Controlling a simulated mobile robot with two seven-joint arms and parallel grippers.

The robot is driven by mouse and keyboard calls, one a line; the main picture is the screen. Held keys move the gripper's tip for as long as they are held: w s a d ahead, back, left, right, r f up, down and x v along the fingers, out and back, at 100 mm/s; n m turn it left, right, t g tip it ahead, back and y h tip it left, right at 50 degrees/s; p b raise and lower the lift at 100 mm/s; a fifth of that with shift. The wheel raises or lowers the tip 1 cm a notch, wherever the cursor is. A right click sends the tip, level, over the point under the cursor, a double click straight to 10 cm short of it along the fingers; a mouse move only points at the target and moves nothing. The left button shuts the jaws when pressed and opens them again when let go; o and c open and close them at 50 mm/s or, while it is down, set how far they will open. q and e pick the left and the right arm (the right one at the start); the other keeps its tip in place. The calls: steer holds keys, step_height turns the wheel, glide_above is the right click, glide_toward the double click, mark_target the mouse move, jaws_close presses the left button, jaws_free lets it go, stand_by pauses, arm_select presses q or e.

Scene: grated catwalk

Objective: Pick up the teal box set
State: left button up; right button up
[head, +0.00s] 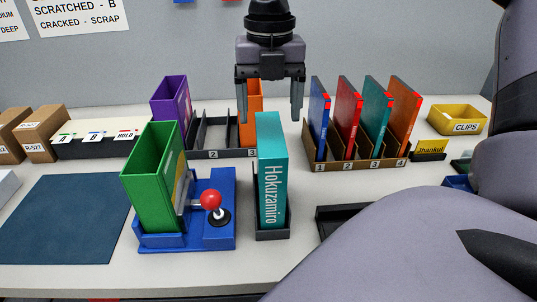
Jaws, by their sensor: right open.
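The teal box set (272,172), lettered "Hokuzamiro", stands upright in a small dark holder (274,232) near the middle of the table. My right gripper (270,108) hangs above and behind it, pointing down. Its two fingers are spread apart with nothing between them. It appears clear of the box set's top, though the exact gap cannot be told. My left gripper is not in view.
A green case (153,180) stands in a blue fixture with a red-knobbed lever (211,201) close left of the box set. Behind are a dark rack (213,135) with purple and orange cases, and a numbered rack (362,155) with several slim books. A blue mat (66,218) lies left.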

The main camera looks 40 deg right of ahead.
mark_target(270, 131)
steer(key=f, duration=0.3)
steer(key=s+a+f, duration=0.1)
steer(key=f, duration=0.1)
steer(key=shift+f+p, duration=0.25)
steer(key=shift+p, duration=0.1)
steer(key=shift+d+f, duration=0.1)
steer(key=shift+f, duration=0.45)
jaws_close()
